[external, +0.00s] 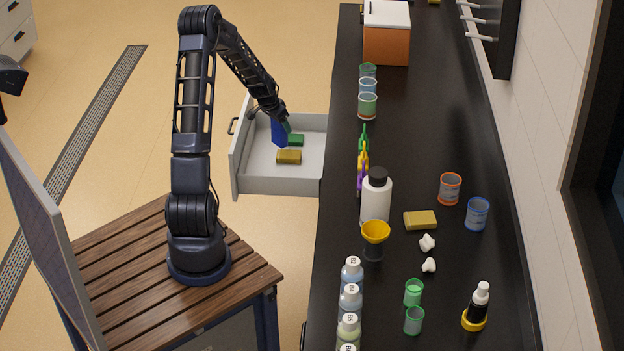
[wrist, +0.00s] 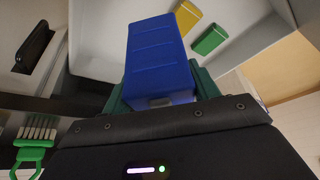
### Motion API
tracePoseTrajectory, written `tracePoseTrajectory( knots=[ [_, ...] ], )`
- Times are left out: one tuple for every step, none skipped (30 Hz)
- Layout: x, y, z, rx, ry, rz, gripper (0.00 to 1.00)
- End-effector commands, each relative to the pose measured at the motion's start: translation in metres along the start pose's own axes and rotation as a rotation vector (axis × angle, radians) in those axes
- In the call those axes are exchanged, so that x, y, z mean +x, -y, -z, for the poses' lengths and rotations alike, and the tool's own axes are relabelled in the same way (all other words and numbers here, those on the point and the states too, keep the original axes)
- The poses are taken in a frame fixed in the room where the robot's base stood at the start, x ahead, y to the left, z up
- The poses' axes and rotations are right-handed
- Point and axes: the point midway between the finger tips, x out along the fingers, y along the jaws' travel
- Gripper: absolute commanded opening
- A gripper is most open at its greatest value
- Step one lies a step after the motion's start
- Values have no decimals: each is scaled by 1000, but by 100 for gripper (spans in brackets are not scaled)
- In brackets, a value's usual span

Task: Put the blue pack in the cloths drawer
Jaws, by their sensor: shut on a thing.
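The blue pack (external: 278,132) is a blue block held by my gripper (external: 284,124) over the open drawer (external: 262,186). In the wrist view the blue pack (wrist: 157,55) sits upright between the green fingers of my gripper (wrist: 160,95), which is shut on it. A yellow pack (external: 289,157) and a green pack (external: 295,140) lie on the drawer floor. The wrist view also shows the yellow pack (wrist: 187,17) and the green pack (wrist: 210,39) beyond the blue one. I cannot tell whether the blue pack touches the drawer floor.
The black counter (external: 410,140) runs along the drawer's right side. It holds a white bottle (external: 375,200), a yellow sponge (external: 420,220), several beakers and capped bottles. A green brush (wrist: 35,145) shows at the lower left in the wrist view. The drawer's front part has free floor.

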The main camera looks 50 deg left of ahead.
Motion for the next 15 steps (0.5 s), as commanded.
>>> tracePoseTrajectory(
  knots=[
    [11, -1, -5, -1, 3, -3, 32],
    [18, -1, -7, -2, 2, -3, 32],
    [25, -1, -11, -2, 2, -3, 32],
    [31, -1, -13, -1, 3, -3, 32],
    [38, -1, -16, -1, 2, -3, 32],
    [45, -1, -19, -1, 2, -3, 32],
    [51, -1, -22, -2, 3, -3, 32],
    [57, -1, -24, -2, 2, -2, 32],
    [65, -1, -27, -2, 2, -3, 32],
    [70, -1, -29, -2, 2, -3, 32],
    [75, 0, -31, -2, 1, -2, 32],
    [80, 0, -33, -1, 1, -2, 32],
    [84, 0, -35, -1, 1, -2, 32],
    [88, 0, -36, -1, 1, -2, 32],
    [91, 0, -37, -1, 0, 0, 32]
  ],
)
